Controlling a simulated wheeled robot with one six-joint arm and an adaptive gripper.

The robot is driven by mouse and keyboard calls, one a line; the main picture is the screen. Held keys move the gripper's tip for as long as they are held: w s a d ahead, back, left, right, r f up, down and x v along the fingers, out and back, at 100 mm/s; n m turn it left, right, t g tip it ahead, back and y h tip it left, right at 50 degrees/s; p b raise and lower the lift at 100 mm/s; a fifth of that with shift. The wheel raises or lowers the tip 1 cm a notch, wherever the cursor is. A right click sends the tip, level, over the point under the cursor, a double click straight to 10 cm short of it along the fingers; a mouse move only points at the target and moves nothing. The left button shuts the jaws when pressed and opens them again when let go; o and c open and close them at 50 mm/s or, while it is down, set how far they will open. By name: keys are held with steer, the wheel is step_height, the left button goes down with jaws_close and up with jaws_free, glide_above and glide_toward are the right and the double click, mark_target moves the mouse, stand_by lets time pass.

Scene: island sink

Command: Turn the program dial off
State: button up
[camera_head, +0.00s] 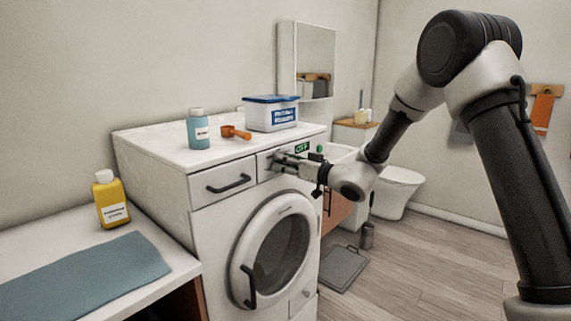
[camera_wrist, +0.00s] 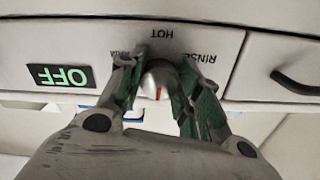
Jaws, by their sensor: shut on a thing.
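The program dial (camera_wrist: 156,80) is a round silver knob on the washing machine's front panel (camera_head: 264,162). In the wrist view, which shows the panel upside down, its red mark is at the picture's lower side, away from the word HOT. RINSE and a partly covered word flank HOT. A display (camera_wrist: 60,76) reads OFF in green; it also shows in the head view (camera_head: 301,148). My gripper (camera_wrist: 154,88) has its green-padded fingers on either side of the dial and is shut on it. In the head view my gripper (camera_head: 281,160) covers the dial.
On the washing machine (camera_head: 150,143) stand a blue bottle (camera_head: 198,132), an orange scoop (camera_head: 235,132) and a white tub with blue lid (camera_head: 270,116). The drawer handle (camera_head: 229,184) is left of my gripper. A yellow bottle (camera_head: 110,203) stands on the left counter.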

steer(key=shift+f+n, duration=0.1)
steer(key=shift+n, duration=0.2)
stand_by(0.4)
steer(key=o, duration=1)
steer(key=shift+o, duration=0.2)
steer(key=v, duration=1.2)
